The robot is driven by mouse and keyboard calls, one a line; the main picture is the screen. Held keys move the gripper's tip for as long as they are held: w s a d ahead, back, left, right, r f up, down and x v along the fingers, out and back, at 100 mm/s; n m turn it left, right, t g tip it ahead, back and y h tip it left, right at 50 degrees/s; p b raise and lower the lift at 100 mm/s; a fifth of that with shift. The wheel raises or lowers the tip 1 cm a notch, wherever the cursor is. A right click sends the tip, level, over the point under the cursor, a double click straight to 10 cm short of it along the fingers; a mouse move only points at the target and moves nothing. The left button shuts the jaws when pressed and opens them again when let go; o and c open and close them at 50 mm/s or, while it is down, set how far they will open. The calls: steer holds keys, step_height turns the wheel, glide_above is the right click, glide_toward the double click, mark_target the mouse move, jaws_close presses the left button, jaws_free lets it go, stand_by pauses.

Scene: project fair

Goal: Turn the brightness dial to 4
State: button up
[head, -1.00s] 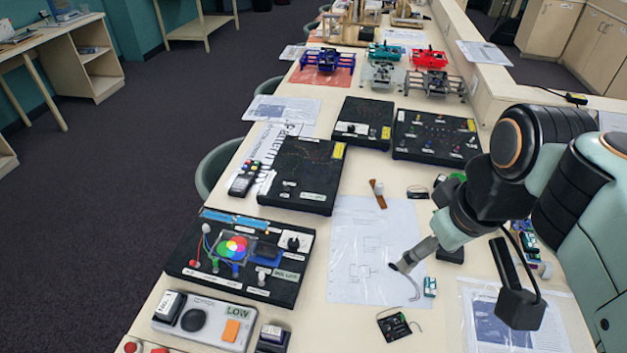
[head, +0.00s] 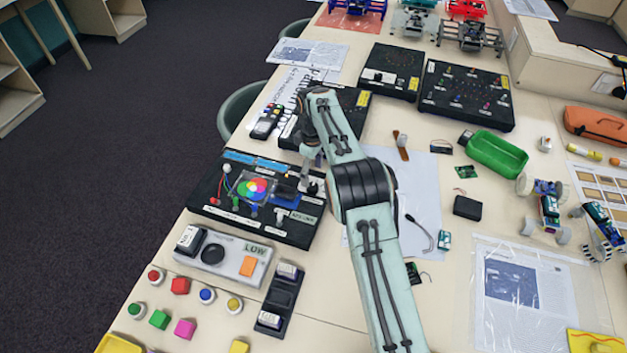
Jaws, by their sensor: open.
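A black board (head: 225,195) with a colour wheel (head: 253,186) lies left of centre in the head view. A dial on a small white plate (head: 318,189) sits at the board's right end. Its number marks are too small to read, and my gripper partly covers it. My gripper (head: 311,181) points down at this dial, its fingers at or just above the knob. I cannot tell whether they touch it. The gripper is open, and the fingertips are hard to make out against the board.
A grey panel marked LOW (head: 248,250) with a round black knob (head: 212,254) lies in front of the board. Several coloured buttons and blocks lie nearer. A black board (head: 352,113) stands behind my gripper. A green bin (head: 496,154) is at right. Paper sheets cover the table's middle.

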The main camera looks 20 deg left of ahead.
mark_target(313, 186)
step_height(313, 186, down, 5)
steer(key=shift+d, duration=0.1)
jaws_close()
